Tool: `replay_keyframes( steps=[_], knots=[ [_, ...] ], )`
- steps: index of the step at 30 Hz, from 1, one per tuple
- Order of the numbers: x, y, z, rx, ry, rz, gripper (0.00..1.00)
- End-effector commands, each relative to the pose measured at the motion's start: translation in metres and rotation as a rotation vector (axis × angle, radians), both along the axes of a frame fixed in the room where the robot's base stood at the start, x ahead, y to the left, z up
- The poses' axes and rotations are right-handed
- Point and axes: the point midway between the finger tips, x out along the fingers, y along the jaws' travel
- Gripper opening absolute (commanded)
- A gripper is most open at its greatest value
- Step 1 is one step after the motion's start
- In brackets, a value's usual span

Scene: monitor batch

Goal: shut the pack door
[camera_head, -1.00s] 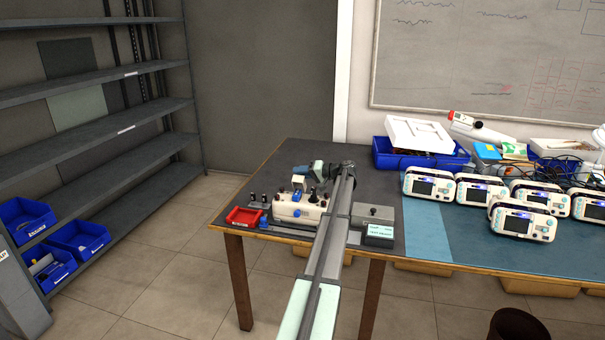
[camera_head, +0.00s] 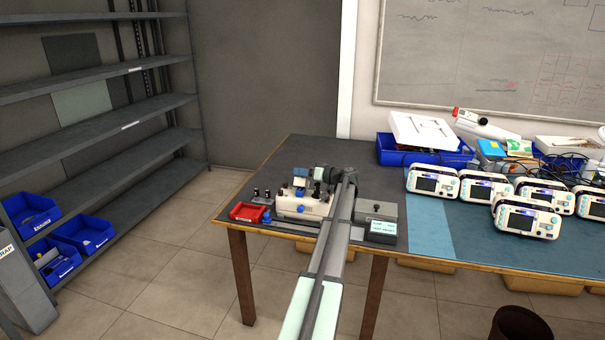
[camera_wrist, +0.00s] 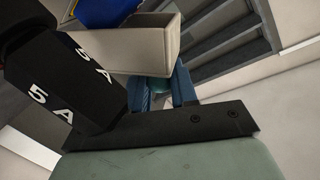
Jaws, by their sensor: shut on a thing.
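The white device (camera_head: 303,206) lies at the left end of the table, with dark knobs and a blue part along it. My gripper (camera_head: 300,181) is just above its far side, reaching in from the right. In the wrist view my gripper's bluish fingers (camera_wrist: 162,92) are shut close to a pale box-shaped part (camera_wrist: 132,52) with a blue area above it. The fingertips are partly hidden behind this part. I cannot tell from the pictures whether it is the pack door, nor how far the door stands open.
A red tray (camera_head: 248,212) and a blue knob (camera_head: 266,217) sit left of the device. A grey box (camera_head: 377,210) and a labelled block (camera_head: 383,228) stand to its right. Several monitors (camera_head: 433,182) fill the table's right side. A blue bin (camera_head: 430,153) is behind them.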

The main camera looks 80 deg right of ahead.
Motion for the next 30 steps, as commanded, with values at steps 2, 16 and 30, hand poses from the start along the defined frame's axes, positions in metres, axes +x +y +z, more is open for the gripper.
replay_keyframes(
  steps=[2, 16, 30],
  knots=[
    [0.0, -0.002, 0.0, -0.004, 0.0, -0.004, 0.0],
    [0.0, -0.001, 0.0, -0.002, 0.0, -0.002, 0.47],
    [-0.013, 0.003, 0.002, -0.001, 0.0, -0.001, 0.5]
  ],
)
